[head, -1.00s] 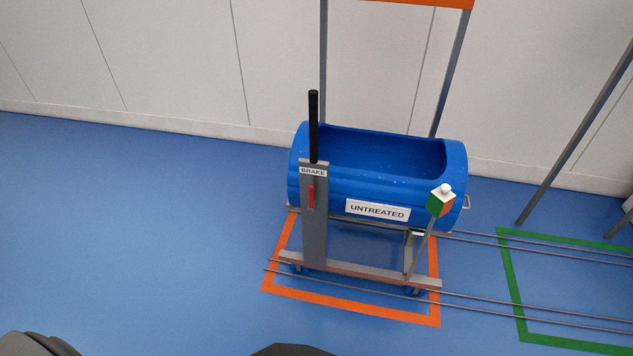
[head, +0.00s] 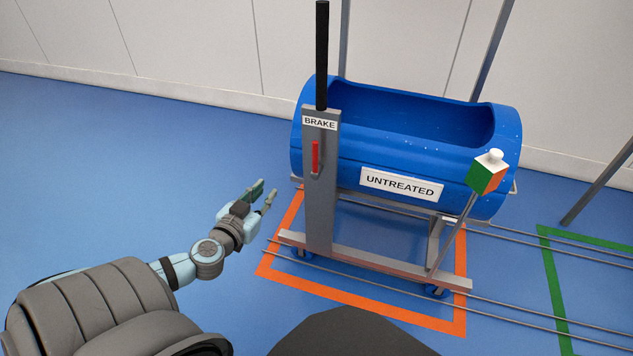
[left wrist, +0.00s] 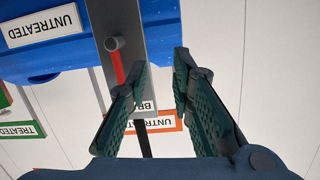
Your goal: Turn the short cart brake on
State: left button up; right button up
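The short cart (head: 385,268) carries a blue tub (head: 360,155) marked UNTREATED. Its grey brake post (head: 320,215) stands at the cart's left end, with a BRAKE label (head: 320,123) and a black bar (head: 321,55) rising from its top. A red handle (head: 315,157) is upright on the post's front. It also shows in the left wrist view (left wrist: 117,66), beside a grey round knob. My left gripper (head: 266,192) is open and empty, left of the post and lower in the picture than the red handle. Its green-padded fingers (left wrist: 160,65) point toward the post. My right gripper is not in view.
A green, orange and white block (head: 487,172) sits on a thin post at the cart's front right. Rails (head: 530,308) run right from the cart. An orange floor outline (head: 360,306) surrounds it. Blue floor to the left is clear.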

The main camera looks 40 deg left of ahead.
pick_arm(q)
jog(key=w+d+r+t+h+b, duration=0.1)
jog(key=w+d+r+t+h, duration=0.15)
jog(key=d+r, duration=0.3)
send_near(314, 151)
jog(key=shift+y, duration=0.25)
jog(key=w, duration=0.4)
jog(key=shift+w+a+r, duration=0.15)
jog(key=shift+w+a, duration=0.1)
jog(key=shift+a, duration=0.1)
jog(key=w, duration=0.1)
jog(key=w+p, duration=0.1)
jog(key=w, duration=0.1)
jog(key=w+p, duration=0.1)
jog(key=w, duration=0.1)
jog(key=shift+a, duration=0.3)
jog(key=shift+w+p, duration=0.35)
jog(key=shift+w, duration=0.25)
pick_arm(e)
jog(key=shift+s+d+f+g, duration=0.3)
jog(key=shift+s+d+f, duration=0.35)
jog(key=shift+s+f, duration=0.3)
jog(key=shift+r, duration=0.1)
